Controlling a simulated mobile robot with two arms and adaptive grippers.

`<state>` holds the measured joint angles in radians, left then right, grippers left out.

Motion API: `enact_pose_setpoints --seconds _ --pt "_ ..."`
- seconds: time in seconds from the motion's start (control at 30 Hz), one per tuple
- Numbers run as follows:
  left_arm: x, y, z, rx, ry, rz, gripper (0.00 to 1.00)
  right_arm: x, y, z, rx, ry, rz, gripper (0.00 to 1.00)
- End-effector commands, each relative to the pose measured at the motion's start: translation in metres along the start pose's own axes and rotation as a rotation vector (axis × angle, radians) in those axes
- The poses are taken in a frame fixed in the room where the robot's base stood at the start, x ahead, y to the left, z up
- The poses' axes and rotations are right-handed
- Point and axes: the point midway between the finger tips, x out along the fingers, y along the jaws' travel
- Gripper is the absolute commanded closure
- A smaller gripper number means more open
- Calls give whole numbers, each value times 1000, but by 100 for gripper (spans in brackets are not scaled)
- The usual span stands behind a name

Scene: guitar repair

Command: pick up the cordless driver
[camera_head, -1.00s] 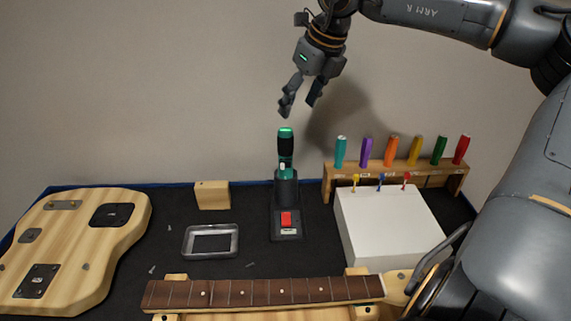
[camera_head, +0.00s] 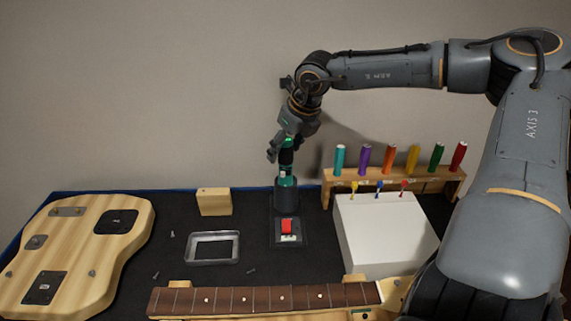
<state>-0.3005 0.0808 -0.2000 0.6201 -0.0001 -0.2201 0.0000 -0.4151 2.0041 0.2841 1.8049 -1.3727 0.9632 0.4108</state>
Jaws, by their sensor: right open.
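The cordless driver (camera_head: 286,158) stands upright in its dark dock (camera_head: 287,191), with a black and green body. A red block or button (camera_head: 287,227) shows at the front of the dock. My right gripper (camera_head: 280,153) is at the top of the driver, pointing down, its open fingers at the upper body. The gripper hides part of the driver's top, and I cannot tell whether the fingers touch it. My left gripper is not in view.
A rack (camera_head: 340,182) of coloured screwdrivers and a white box (camera_head: 388,230) stand to the right. A metal tray (camera_head: 213,260) and a wooden block (camera_head: 214,202) are left of the dock. A guitar body (camera_head: 75,245) lies far left, a fretboard (camera_head: 255,299) in front.

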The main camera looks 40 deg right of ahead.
Motion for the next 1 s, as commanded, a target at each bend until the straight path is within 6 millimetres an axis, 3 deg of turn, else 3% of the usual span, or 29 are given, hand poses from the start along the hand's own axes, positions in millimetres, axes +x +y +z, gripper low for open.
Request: enact_pose_setpoints --seconds 0.23,0.5,0.57,0.87,1.0 --pt "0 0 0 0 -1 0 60 2 0 0 0 0 -1 39" --pt "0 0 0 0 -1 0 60 1 0 0 -1 0 -1 92" --pt "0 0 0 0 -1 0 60 1 0 0 -1 0 -1 100" --pt "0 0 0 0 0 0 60 -1 0 2 -1 -3 -1 100" --pt "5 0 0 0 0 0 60 -14 0 8 -1 -7 -3 100"
